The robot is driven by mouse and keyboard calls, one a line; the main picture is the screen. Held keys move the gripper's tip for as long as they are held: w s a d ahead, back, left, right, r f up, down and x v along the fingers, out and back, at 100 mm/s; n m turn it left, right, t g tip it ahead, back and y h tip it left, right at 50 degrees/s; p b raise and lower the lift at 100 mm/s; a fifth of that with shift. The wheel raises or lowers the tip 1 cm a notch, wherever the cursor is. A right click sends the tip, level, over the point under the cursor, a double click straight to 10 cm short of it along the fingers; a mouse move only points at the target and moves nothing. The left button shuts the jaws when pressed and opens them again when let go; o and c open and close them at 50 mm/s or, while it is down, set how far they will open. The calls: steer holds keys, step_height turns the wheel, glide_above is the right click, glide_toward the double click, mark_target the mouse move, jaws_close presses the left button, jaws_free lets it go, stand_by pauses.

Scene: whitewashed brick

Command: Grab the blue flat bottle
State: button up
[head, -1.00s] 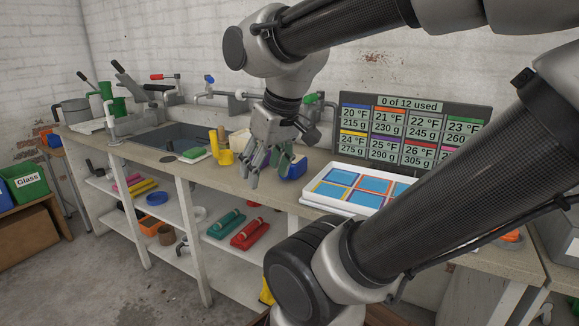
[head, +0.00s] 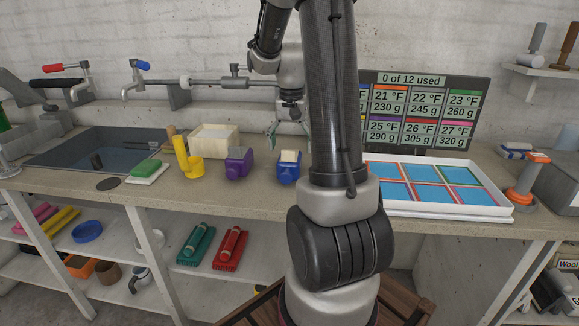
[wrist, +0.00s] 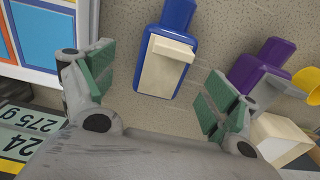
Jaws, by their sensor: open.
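The blue flat bottle (head: 288,174) lies on the counter with its neck toward the front; a cream block sits on its upper face. In the wrist view the bottle (wrist: 178,20) shows beyond my fingers, roughly between them but toward the top. My gripper (head: 288,132) hangs above and behind the bottle in the head view, partly hidden by my arm.
A purple bottle (head: 238,163) lies close to the left of the blue one. Further left are a yellow item (head: 190,164), a cream box (head: 213,139) and a green-topped sponge (head: 148,171). A white tray (head: 440,208) with blue panels stands to the right. A display board (head: 430,78) stands behind it.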

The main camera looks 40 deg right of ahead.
mark_target(289, 159)
steer(key=f, duration=0.5)
steer(key=shift+w+a, duration=0.1)
steer(key=shift+a, duration=0.1)
steer(key=c, duration=1.3)
